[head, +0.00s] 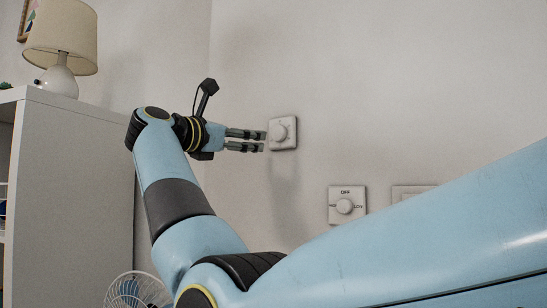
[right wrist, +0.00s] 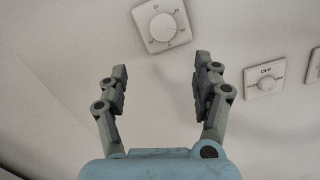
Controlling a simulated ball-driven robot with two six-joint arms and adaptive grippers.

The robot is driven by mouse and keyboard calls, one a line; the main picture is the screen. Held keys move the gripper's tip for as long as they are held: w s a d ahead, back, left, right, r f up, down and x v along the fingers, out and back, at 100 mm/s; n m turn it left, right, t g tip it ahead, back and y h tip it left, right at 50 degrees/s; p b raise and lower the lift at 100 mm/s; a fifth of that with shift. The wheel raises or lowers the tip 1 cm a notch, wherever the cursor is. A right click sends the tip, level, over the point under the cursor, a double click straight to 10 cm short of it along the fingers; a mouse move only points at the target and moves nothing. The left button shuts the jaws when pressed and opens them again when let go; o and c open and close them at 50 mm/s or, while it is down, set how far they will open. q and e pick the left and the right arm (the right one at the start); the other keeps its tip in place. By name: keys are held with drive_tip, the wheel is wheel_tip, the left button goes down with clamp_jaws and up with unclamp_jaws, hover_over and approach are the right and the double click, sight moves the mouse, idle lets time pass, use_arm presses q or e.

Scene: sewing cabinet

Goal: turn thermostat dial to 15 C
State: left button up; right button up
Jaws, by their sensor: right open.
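The thermostat is a white square plate (head: 273,144) on the wall with a round white dial (head: 283,132). My left gripper is not in view.
A second dial plate marked OFF (head: 345,205) is on the wall below and right. Another plate (head: 408,191) is partly hidden by my arm. A white cabinet (head: 75,190) with a lamp (head: 62,40) stands at left, and a blue fan (head: 135,290) is below.

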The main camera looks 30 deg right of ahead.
sight(277, 133)
drive_tip(key=d+r, duration=0.1)
drive_tip(key=d, duration=0.2)
drive_tip(key=w+d+m+p, duration=0.1)
drive_tip(key=d, duration=0.2)
drive_tip(key=w+d+r+m+y, duration=0.1)
drive_tip(key=d, duration=0.2)
drive_tip(key=shift+d+r+p, duration=0.1)
drive_tip(key=shift+r+p, duration=0.2)
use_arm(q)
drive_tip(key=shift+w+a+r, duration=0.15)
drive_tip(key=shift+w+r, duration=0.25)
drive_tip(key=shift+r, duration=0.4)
use_arm(e)
drive_tip(key=shift+w+d, duration=0.15)
drive_tip(key=shift+d, duration=0.2)
drive_tip(key=shift+c, duration=0.3)
drive_tip(key=c, duration=1.1)
